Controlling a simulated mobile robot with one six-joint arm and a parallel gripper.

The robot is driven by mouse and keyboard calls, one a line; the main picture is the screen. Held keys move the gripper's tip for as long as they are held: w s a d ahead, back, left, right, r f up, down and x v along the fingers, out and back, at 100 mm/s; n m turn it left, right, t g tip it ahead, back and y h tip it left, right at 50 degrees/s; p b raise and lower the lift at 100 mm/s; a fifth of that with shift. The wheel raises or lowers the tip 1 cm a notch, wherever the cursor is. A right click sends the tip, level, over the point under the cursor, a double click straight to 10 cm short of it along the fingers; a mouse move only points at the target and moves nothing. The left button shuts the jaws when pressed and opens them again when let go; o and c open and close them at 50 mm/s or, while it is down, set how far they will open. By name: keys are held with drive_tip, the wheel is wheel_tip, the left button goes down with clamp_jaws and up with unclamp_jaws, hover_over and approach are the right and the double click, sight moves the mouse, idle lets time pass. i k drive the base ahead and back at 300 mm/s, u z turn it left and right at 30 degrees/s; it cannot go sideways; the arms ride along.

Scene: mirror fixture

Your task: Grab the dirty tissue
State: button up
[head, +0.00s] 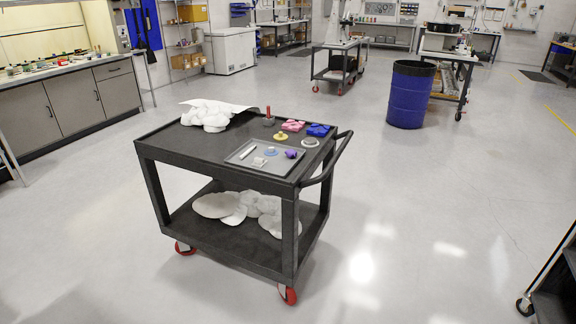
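A black two-shelf cart (172,150) with red casters stands in the middle of the head view. A crumpled white heap (208,115), like tissue or cloth, lies on its top at the back left, beside a flat white sheet. Pink (292,126) and blue (318,130) folded cloths lie at the right of the top. I cannot tell which piece is the dirty tissue; no stain is clear. My gripper is not in view.
A grey tray (288,167) with small parts sits on the cart top. A blue barrel (410,95) stands behind at right. A counter (70,100) runs along the left. A dark wheeled frame (555,290) is at the lower right. Floor around the cart is clear.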

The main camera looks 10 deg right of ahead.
sight(258, 162)
drive_tip(key=z, duration=0.05)
drive_tip(key=k, duration=0.2)
drive_tip(key=u, duration=0.2)
drive_tip(key=i, duration=0.9)
drive_tip(key=z, duration=1.2)
drive_tip(key=k, duration=0.1)
drive_tip(key=u, duration=3)
